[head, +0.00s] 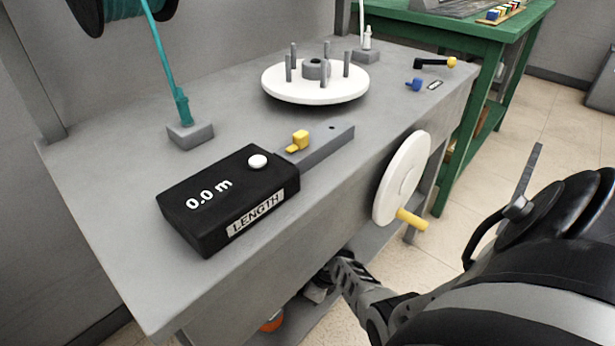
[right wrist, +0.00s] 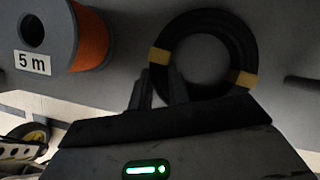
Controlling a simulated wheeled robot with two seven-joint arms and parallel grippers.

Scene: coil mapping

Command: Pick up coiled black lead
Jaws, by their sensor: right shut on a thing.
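The coiled black lead (right wrist: 248,45) is a thick dark ring with two yellow bands, seen in the right wrist view above the grey shelf. My right gripper (right wrist: 160,82) is shut on the lower-left part of the ring, with the coil between its fingers. In the head view my right arm comes in from the right and reaches below the table, where the gripper is hard to make out. The coil is too hidden there to identify. My left gripper is in neither view.
An orange spool (right wrist: 88,38) marked 5 m stands left of the coil in the right wrist view. On the table (head: 90,190) are a black length meter (head: 215,205) reading 0.0 m and a white pegged turntable (head: 315,90). A white handwheel (head: 400,178) juts from its front.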

